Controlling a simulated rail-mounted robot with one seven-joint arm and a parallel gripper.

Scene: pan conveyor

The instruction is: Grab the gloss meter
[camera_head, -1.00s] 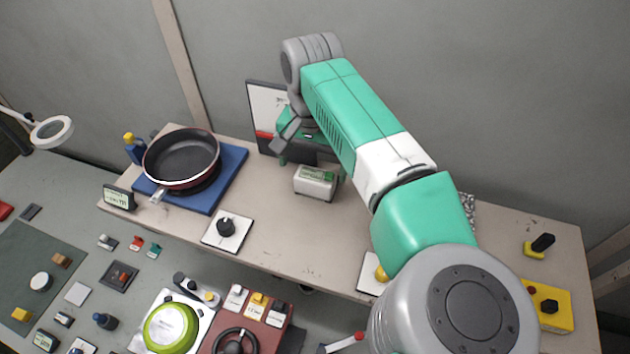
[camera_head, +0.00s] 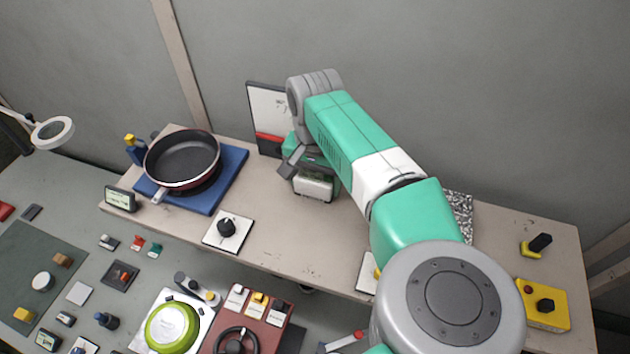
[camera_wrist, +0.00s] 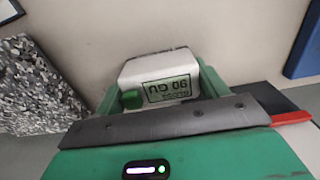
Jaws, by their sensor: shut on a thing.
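The gloss meter is a small white box (camera_head: 313,187) on the beige bench, under my gripper in the head view. In the wrist view the gloss meter (camera_wrist: 150,74) shows a pale green display with dark characters, upside down, and a green button. My gripper (camera_wrist: 160,90) has its green fingers on either side of the box, shut on it. In the head view my gripper (camera_head: 308,172) hides the top of the box. The box appears to be at bench height; I cannot tell whether it is lifted.
A dark pan (camera_head: 183,160) sits on a blue mat (camera_head: 232,170) to the left. A white and red board (camera_head: 268,110) stands behind my gripper. A knob on a white plate (camera_head: 227,230) lies in front. A speckled panel (camera_wrist: 35,85) lies to one side.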

